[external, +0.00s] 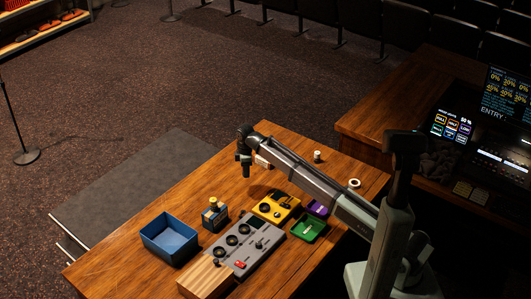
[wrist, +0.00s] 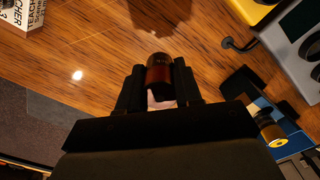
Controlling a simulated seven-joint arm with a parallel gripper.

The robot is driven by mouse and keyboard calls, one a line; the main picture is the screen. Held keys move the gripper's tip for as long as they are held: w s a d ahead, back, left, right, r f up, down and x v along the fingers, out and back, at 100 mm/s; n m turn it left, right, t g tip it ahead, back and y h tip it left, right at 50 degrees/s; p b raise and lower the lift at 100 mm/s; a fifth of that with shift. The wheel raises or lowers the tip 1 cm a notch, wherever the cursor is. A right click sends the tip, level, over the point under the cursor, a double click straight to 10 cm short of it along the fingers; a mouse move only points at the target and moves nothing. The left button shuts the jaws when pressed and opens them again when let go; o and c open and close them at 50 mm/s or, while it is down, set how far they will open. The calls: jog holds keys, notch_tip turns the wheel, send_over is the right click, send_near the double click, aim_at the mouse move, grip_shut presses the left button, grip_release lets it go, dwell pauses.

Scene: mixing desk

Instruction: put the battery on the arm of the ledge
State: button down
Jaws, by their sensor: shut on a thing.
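My gripper (wrist: 160,88) is shut on a dark brown and copper-coloured cylinder, the battery (wrist: 160,72), which sticks out past the fingertips. In the external view my gripper (external: 246,172) hangs above the wooden desk, and the battery is too small and dark to make out there. A dark blue block, which seems to be the ledge (external: 216,223), stands on the desk below and left of my gripper, with a yellow-topped item on it. In the wrist view the ledge (wrist: 289,127) is at the right, apart from the battery, and a yellow-ended cylinder (wrist: 268,128) is on it.
A blue open bin (external: 168,240) stands left of the ledge. A grey control box (external: 240,245) and a yellow box (external: 275,207) are at its right. Green (external: 309,228) and purple trays lie farther right. A white printed box (wrist: 22,12) is near my gripper.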

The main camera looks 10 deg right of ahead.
jog(key=w+d+r+m, duration=0.1)
jog(key=w+d+m, duration=0.1)
jog(key=w+d, duration=0.85)
notch_tip(320, 180, up, 14)
jog(key=m, duration=1)
send_over(362, 116)
jog(key=shift+s+a+f+m, duration=0.1)
jog(key=shift+f+m, duration=0.55)
jog(key=shift+f, duration=0.95)
jog(key=shift+w+f+m, duration=0.1)
jog(key=shift+f+m, duration=0.6)
jog(key=shift+f, duration=0.95)
jog(key=shift+s+a+f+m, duration=0.1)
jog(key=shift+f+m, duration=0.55)
jog(key=shift+f, duration=0.95)
jog(key=shift+f, duration=0.15)
jog(key=c, duration=0.8)
grip_release()
jog(key=shift+o, duration=0.2)
